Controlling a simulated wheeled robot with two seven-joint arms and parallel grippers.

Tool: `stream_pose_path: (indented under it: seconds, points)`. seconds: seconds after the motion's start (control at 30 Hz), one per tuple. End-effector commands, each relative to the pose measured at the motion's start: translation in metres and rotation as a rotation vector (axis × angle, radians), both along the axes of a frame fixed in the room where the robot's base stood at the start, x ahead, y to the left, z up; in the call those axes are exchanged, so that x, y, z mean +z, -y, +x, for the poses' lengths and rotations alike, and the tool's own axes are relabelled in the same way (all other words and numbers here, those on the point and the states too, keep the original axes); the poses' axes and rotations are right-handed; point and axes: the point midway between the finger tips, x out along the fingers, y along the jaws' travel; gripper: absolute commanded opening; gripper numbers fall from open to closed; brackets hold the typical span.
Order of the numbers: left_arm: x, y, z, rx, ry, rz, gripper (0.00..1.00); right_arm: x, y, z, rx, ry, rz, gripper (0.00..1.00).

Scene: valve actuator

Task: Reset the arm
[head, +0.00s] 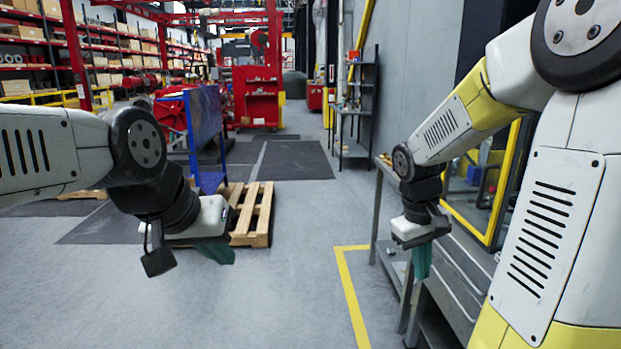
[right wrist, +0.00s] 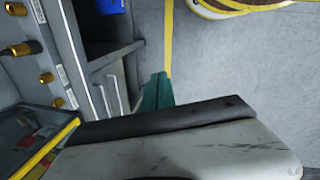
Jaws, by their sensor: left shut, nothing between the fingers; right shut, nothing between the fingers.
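My left arm (head: 60,150) comes in from the left, and its gripper (head: 222,254) with green fingers hangs down over the floor by a wooden pallet. It is shut and empty. My right arm (head: 455,118) comes in from the right, and its gripper (head: 421,262) hangs down beside a grey metal bench. It is shut and empty. In the right wrist view the green fingers (right wrist: 155,92) show past the wrist housing, with floor and the bench side beyond them. No valve actuator can be made out clearly in either view.
The grey bench (head: 465,265) stands close to my right gripper, with a yellow-framed unit (head: 490,185) behind it. The wooden pallet (head: 262,215) and a blue panel (head: 206,130) stand beyond my left gripper. A yellow line (head: 352,300) marks the floor. The middle floor is clear.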

Motion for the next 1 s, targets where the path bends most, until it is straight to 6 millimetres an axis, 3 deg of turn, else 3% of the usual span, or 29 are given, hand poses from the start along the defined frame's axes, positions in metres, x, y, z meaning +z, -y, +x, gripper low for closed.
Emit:
stream_pose_path:
  seconds: [0.03,0.2,0.4,0.63,1.0]
  points:
    - [0.000,0.000,0.000,0.000,0.000,0.000,0.00,0.017,-0.009,-0.010,-0.024,0.060,0.050,0.00]
    - [0.000,0.000,0.000,0.000,0.000,0.000,0.00,0.060,-0.043,-0.044,-0.094,0.234,0.207,0.00]
    - [0.000,0.000,0.000,0.000,0.000,0.000,0.00,0.096,-0.074,-0.083,-0.154,0.409,0.356,0.00]
    - [0.000,0.000,0.000,0.000,0.000,0.000,0.00,0.112,-0.091,-0.105,-0.184,0.505,0.435,0.00]
    - [0.000,0.000,0.000,0.000,0.000,0.000,0.00,0.112,-0.093,-0.106,-0.187,0.512,0.440,0.00]
